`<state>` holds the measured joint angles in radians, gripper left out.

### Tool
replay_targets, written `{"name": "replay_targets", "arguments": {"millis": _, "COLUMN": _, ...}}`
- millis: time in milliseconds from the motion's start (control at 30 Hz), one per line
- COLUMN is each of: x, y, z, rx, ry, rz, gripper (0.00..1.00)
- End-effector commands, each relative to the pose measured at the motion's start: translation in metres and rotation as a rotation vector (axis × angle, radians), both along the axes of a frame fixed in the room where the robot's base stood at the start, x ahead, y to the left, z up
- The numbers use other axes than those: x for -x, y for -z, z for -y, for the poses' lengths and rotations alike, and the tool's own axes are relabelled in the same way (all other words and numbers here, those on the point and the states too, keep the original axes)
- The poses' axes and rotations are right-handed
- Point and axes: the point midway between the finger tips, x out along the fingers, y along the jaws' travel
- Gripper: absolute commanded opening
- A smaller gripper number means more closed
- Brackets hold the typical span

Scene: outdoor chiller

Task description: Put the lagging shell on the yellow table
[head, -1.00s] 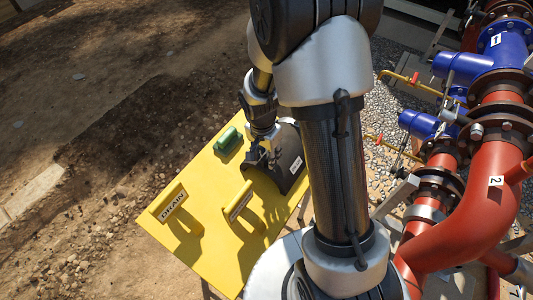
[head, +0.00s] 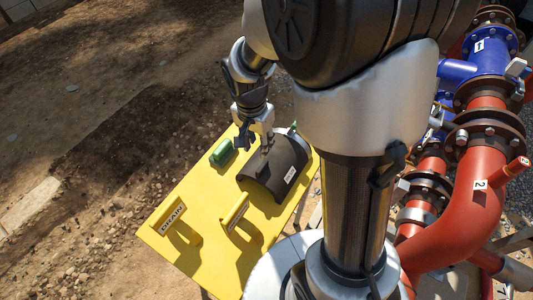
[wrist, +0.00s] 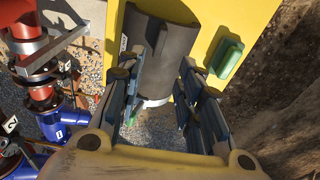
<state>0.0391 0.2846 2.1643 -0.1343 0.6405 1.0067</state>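The lagging shell (head: 272,172) is a dark half-round sleeve with a white label. It lies arched side up on the yellow table (head: 200,255), near the table's far right part. My gripper (head: 255,142) is above the shell's far left edge, with its fingers apart. In the wrist view my gripper (wrist: 156,78) is open, and the shell (wrist: 160,55) shows between and beyond the fingers. It appears clear of them, though the exact gap is hard to judge. The fingers hide part of the shell's sides.
A green block (head: 222,152) lies on the table left of the shell. Two yellow handle-shaped pieces, one marked DRAIN (head: 174,214) and the other (head: 236,213) closer to the shell, stand at the front. Red pipes (head: 465,215) and blue fittings (head: 487,58) fill the right side.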

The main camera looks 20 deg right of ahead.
Motion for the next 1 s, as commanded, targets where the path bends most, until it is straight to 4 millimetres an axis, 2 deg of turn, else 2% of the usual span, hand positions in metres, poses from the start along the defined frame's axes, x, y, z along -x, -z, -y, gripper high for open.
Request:
{"name": "replay_targets", "arguments": {"millis": 167, "x": 0.023, "y": -0.056, "z": -0.006, "rx": 0.007, "ry": -0.167, "rz": 0.065, "gripper": 0.33}}
{"name": "replay_targets", "arguments": {"millis": 300, "x": 0.053, "y": -0.097, "z": -0.012, "rx": 0.022, "ry": -0.334, "rz": 0.115, "gripper": 0.33}}
{"name": "replay_targets", "arguments": {"millis": 500, "x": 0.102, "y": -0.138, "z": -0.021, "rx": 0.057, "ry": -0.572, "rz": 0.188, "gripper": 0.33}}
{"name": "replay_targets", "arguments": {"millis": 700, "x": 0.147, "y": -0.159, "z": -0.029, "rx": 0.104, "ry": -0.788, "rz": 0.252, "gripper": 0.33}}
{"name": "replay_targets", "arguments": {"millis": 800, "x": 0.162, "y": -0.163, "z": -0.032, "rx": 0.123, "ry": -0.864, "rz": 0.273, "gripper": 0.33}}
{"name": "replay_targets", "arguments": {"millis": 1000, "x": 0.175, "y": -0.165, "z": -0.034, "rx": 0.141, "ry": -0.931, "rz": 0.288, "gripper": 0.33}}
